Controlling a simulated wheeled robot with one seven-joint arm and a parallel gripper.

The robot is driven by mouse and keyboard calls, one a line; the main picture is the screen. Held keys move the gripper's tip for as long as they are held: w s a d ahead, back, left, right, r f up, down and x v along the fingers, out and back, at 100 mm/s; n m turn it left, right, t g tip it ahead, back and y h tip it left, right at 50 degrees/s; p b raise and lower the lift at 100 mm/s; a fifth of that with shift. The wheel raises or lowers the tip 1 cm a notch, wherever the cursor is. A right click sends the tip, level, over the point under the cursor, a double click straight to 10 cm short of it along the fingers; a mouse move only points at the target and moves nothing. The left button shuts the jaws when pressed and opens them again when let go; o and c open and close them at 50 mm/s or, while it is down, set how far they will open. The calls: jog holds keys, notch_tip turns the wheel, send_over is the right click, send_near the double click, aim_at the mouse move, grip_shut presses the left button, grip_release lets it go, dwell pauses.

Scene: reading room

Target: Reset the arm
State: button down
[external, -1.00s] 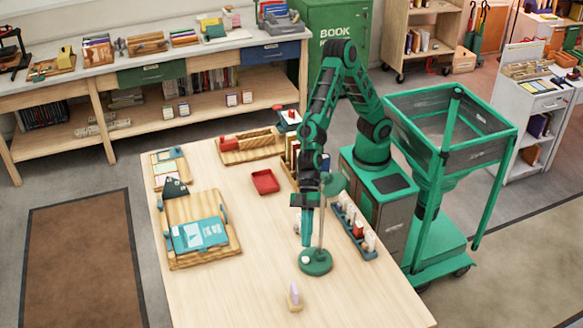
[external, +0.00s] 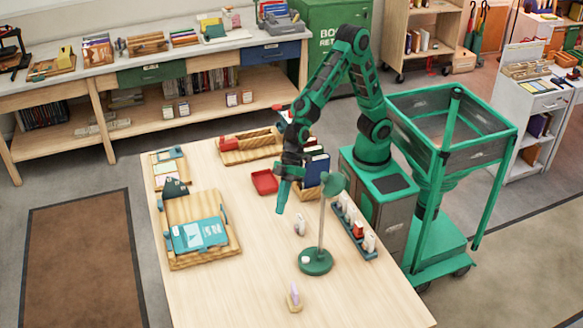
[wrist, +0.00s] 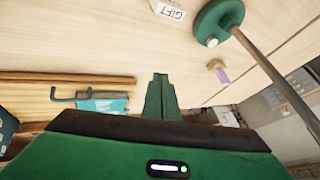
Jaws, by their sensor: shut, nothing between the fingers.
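My green arm reaches over the light wooden table (external: 210,295) from its base at the right. My gripper (external: 280,207) hangs above the middle of the table, pointing down. In the wrist view its fingers (wrist: 161,98) are together, with nothing between them. It is apart from the table and from the things on it. The green lamp (external: 316,262) stands to its right and nearer the front.
A red tray (external: 265,182) lies left of my gripper. A wooden board with a teal book (external: 197,233) is at the table's left. A rack of small bottles (external: 353,228) is at the right. A purple-topped piece (external: 293,297) stands near the front. The front left of the table is clear.

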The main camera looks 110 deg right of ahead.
jog(key=s+d+r+m+h, duration=0.2)
jog(key=s+d, duration=0.2)
jog(key=d, duration=0.8)
jog(key=s+d+r+m+h, duration=0.1)
jog(key=s+d+m+h, duration=0.15)
jog(key=d, duration=0.95)
jog(key=s+d+r+m+h, duration=0.15)
jog(key=s+d, duration=0.25)
jog(key=d, duration=0.8)
jog(key=s+d+f+m+g, duration=0.1)
jog(key=s+d+g, duration=0.1)
jog(key=s, duration=1.1)
jog(key=s+d+f+m+g+y, duration=0.1)
jog(key=s+d+g, duration=0.2)
jog(key=s, duration=1.1)
jog(key=shift+s+d+m, duration=0.3)
jog(key=shift+d+m, duration=0.1)
jog(key=shift+d, duration=0.3)
jog(key=shift+f, duration=0.1)
